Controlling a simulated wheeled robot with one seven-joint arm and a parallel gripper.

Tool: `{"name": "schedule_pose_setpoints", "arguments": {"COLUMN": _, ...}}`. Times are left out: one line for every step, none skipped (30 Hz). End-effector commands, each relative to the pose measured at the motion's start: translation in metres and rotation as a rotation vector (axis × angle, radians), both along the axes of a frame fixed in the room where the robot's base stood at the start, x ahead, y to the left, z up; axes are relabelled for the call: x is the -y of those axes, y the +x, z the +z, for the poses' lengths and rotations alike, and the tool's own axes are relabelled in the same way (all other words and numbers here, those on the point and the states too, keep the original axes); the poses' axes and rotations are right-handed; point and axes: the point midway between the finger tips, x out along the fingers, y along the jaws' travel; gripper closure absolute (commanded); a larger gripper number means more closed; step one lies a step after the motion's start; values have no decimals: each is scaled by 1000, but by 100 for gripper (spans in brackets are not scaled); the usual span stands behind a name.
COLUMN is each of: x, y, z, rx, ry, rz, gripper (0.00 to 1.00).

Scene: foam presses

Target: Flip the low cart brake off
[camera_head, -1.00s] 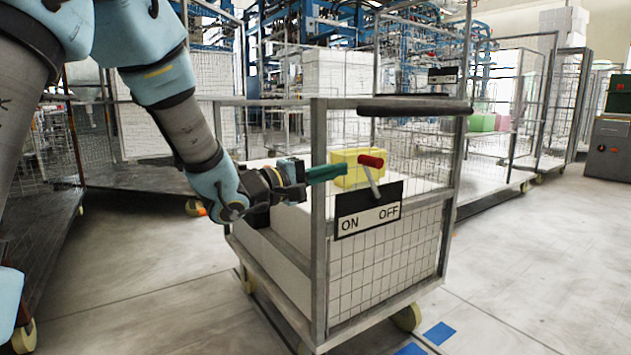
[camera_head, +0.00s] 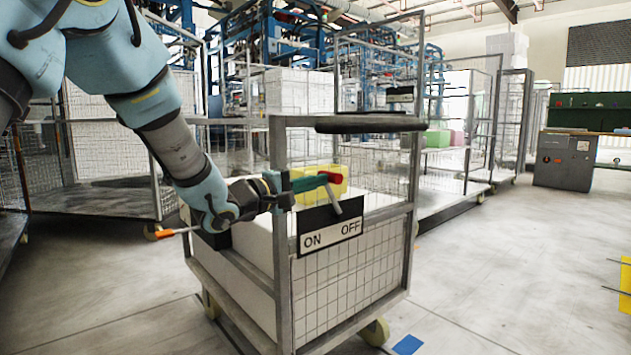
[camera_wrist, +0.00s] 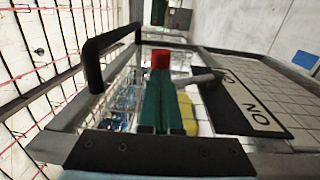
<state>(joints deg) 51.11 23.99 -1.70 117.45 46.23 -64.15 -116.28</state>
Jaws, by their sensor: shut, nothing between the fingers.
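The low cart (camera_head: 281,240) is a grey metal frame with wire mesh around white blocks. On its near panel is a black and white brake label (camera_head: 331,231), with ON at left and OFF at right. The brake lever (camera_head: 336,206) leans up and left, toward the ON side, and ends in a red knob (camera_head: 333,177). My gripper (camera_head: 320,181) is shut and empty, its green fingers pointing right at the knob's left side. In the wrist view the red knob (camera_wrist: 160,59) is just past the fingertips (camera_wrist: 160,80); I cannot tell whether they touch.
A black handle bar (camera_head: 372,124) crosses above the lever. A yellow block (camera_head: 327,186) lies in the cart behind the knob. Taller mesh carts (camera_head: 455,150) stand behind.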

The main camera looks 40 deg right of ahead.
Motion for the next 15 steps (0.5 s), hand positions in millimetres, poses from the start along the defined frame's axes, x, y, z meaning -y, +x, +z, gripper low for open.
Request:
{"name": "schedule_pose_setpoints", "arguments": {"x": 1, "y": 0, "z": 5, "rx": 0, "ry": 7, "rz": 0, "gripper": 100}}
{"name": "schedule_pose_setpoints", "arguments": {"x": 1, "y": 0, "z": 7, "rx": 1, "ry": 12, "rz": 0, "gripper": 100}}
{"name": "schedule_pose_setpoints", "arguments": {"x": 2, "y": 0, "z": 9, "rx": 0, "ry": 20, "rz": 0, "gripper": 100}}
{"name": "schedule_pose_setpoints", "arguments": {"x": 3, "y": 0, "z": 10, "rx": 1, "ry": 27, "rz": 0, "gripper": 100}}
{"name": "schedule_pose_setpoints", "arguments": {"x": 4, "y": 0, "z": 12, "rx": 0, "ry": 35, "rz": 0, "gripper": 100}}
{"name": "schedule_pose_setpoints", "arguments": {"x": 6, "y": 0, "z": 14, "rx": 1, "ry": 48, "rz": 0, "gripper": 100}}
{"name": "schedule_pose_setpoints", "arguments": {"x": 7, "y": 0, "z": 16, "rx": 1, "ry": 57, "rz": -1, "gripper": 100}}
{"name": "schedule_pose_setpoints", "arguments": {"x": 8, "y": -1, "z": 18, "rx": 2, "ry": 68, "rz": -1, "gripper": 100}}
{"name": "schedule_pose_setpoints", "arguments": {"x": 10, "y": -1, "z": 20, "rx": 4, "ry": 84, "rz": -1, "gripper": 100}}
{"name": "schedule_pose_setpoints", "arguments": {"x": 11, "y": -1, "z": 21, "rx": 4, "ry": 95, "rz": -2, "gripper": 100}}
{"name": "schedule_pose_setpoints", "arguments": {"x": 13, "y": -1, "z": 23, "rx": 5, "ry": 109, "rz": -2, "gripper": 100}}
{"name": "schedule_pose_setpoints", "arguments": {"x": 15, "y": -1, "z": 25, "rx": 6, "ry": 126, "rz": -2, "gripper": 100}}
{"name": "schedule_pose_setpoints", "arguments": {"x": 17, "y": -1, "z": 27, "rx": 7, "ry": 139, "rz": -2, "gripper": 100}}
{"name": "schedule_pose_setpoints", "arguments": {"x": 19, "y": -1, "z": 28, "rx": 7, "ry": 153, "rz": -1, "gripper": 100}}
{"name": "schedule_pose_setpoints", "arguments": {"x": 21, "y": -1, "z": 29, "rx": 8, "ry": 171, "rz": -1, "gripper": 100}}
